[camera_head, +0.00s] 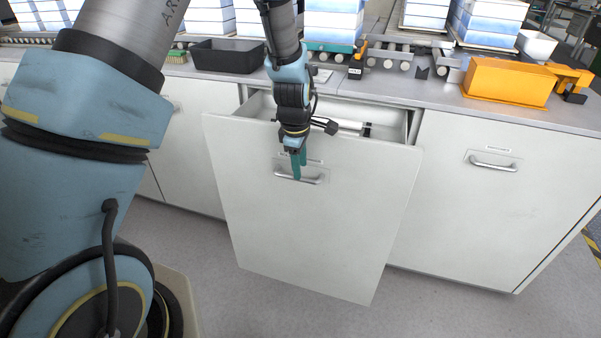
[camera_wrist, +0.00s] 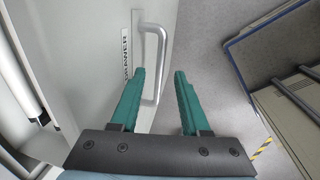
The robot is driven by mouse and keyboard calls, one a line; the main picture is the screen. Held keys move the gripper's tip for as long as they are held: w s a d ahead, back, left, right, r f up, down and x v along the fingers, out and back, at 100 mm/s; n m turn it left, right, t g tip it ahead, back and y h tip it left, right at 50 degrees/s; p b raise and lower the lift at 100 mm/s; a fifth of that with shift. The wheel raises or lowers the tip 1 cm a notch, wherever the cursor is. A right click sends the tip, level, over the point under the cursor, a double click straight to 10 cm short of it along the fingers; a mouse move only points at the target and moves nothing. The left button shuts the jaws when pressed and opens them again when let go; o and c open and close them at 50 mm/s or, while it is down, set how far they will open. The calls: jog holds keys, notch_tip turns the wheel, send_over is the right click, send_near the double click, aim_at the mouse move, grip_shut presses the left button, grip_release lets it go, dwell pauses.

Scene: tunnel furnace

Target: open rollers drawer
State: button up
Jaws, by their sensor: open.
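The white drawer front (camera_head: 310,225) stands pulled out from the counter, and the drawer's open top shows a white roller (camera_head: 350,125) inside. The drawer's metal handle (camera_head: 312,180) is on the upper part of the front. My gripper (camera_head: 299,165), with green fingers, reaches down at the handle. In the wrist view, my gripper (camera_wrist: 160,80) is open, with the handle bar (camera_wrist: 162,65) between its fingers. One finger is on the drawer-front side and the other is outside the bar. I cannot tell whether either finger touches it. A white roller (camera_wrist: 22,80) also shows there.
The grey counter (camera_head: 430,97) above holds a black bin (camera_head: 227,56), an orange box (camera_head: 508,82) and stacked blue-white boxes. A closed cabinet (camera_head: 480,200) with its own handle is to the right. The grey floor (camera_head: 440,315) in front is clear.

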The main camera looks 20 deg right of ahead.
notch_tip(320, 180, up, 7)
jog(key=s+a, duration=0.1)
jog(key=shift+r, duration=0.15)
dwell(0.4)
jog(key=w+a+r+m, duration=0.1)
jog(key=a+r+m, duration=0.15)
jog(key=a, duration=0.65)
jog(key=w+a+r+m, duration=0.1)
jog(key=a+r+m, duration=0.15)
jog(key=a, duration=0.55)
jog(key=s+a+r+m, duration=0.1)
jog(key=s+a+m, duration=0.1)
jog(key=a, duration=0.3)
jog(key=s+a+r+m+y+p, duration=0.1)
jog(key=s+a, duration=0.1)
jog(key=a, duration=0.3)
jog(key=s+a+r+m+p, duration=0.1)
jog(key=s+a+m, duration=0.1)
jog(key=a, duration=0.3)
jog(key=shift+s+a+m, duration=0.3)
jog(key=shift+s+a, duration=0.05)
jog(key=shift+a, duration=0.05)
